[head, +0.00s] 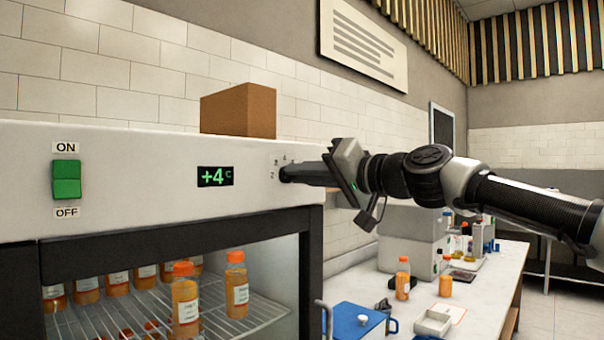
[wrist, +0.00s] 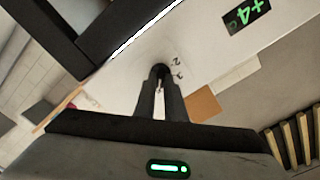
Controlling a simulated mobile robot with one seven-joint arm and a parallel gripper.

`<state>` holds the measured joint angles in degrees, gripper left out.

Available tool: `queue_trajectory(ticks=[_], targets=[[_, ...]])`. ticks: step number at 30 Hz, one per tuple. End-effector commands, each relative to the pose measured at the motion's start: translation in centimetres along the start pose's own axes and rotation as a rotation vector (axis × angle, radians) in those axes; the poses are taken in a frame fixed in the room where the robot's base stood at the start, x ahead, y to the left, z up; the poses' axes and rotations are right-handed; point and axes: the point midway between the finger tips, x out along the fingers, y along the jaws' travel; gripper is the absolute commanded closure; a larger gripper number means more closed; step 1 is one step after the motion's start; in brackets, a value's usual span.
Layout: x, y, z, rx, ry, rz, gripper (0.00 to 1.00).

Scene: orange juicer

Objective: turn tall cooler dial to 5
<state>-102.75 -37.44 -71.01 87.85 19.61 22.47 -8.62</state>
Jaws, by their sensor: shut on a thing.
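The tall cooler (head: 130,178) fills the left of the head view, with a white top panel and a glass front. Its dial (head: 284,174) is small and dark, at the panel's right end, with small numbers such as 2 and 4 around it. My gripper (head: 290,173) is shut on the dial, reaching in from the right. In the wrist view the fingers meet around the dark dial (wrist: 160,70), mostly hidden between the tips. The pointer's exact setting is hidden. The green display (head: 215,176) reads +4 °C; it also shows in the wrist view (wrist: 247,14).
A green ON/OFF switch (head: 66,179) is at the panel's left. A brown box (head: 238,111) stands on top of the cooler. Orange bottles (head: 186,300) stand inside behind glass. A bench (head: 490,290) with bottles and a blue-lidded container (head: 358,320) is at the right.

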Motion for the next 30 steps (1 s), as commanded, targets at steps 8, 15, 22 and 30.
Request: queue_trajectory(ticks=[8,15,22,30], targets=[[0.0,0.1,0.2,0.001,-0.005,0.002,1.0],[0.0,0.1,0.1,0.0,-0.003,0.001,0.71],[-0.1,0.1,0.1,0.0,-0.002,0.001,0.71],[-3.6,0.2,-0.1,0.001,0.003,0.003,0.71]])
